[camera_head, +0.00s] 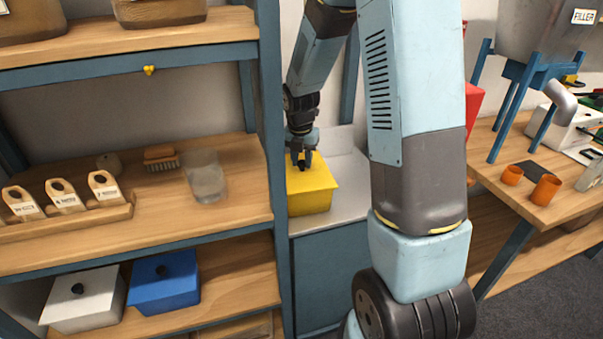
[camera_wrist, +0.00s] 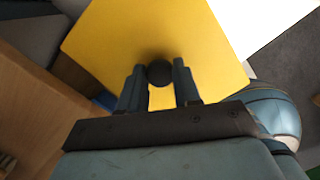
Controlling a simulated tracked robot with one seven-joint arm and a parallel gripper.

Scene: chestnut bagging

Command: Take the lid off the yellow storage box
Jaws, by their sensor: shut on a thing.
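The yellow storage box (camera_head: 308,203) stands on a light grey counter behind my arm. Its yellow lid (camera_head: 318,178) lies over the box, and the lid also fills much of the wrist view (camera_wrist: 150,40). A round black knob (camera_wrist: 160,73) sits on the lid. My gripper (camera_head: 302,162) points down at the lid and is shut on the knob, with one finger on each side of it in the wrist view (camera_wrist: 159,80). I cannot tell whether there is a gap between lid and box.
To the left, a wooden shelf unit (camera_head: 240,190) stands close to the box, with a glass jar (camera_head: 205,178) and a brush (camera_head: 161,157). Below are a blue box (camera_head: 164,281) and a white box (camera_head: 85,300). To the right, a workbench holds orange cups (camera_head: 546,189).

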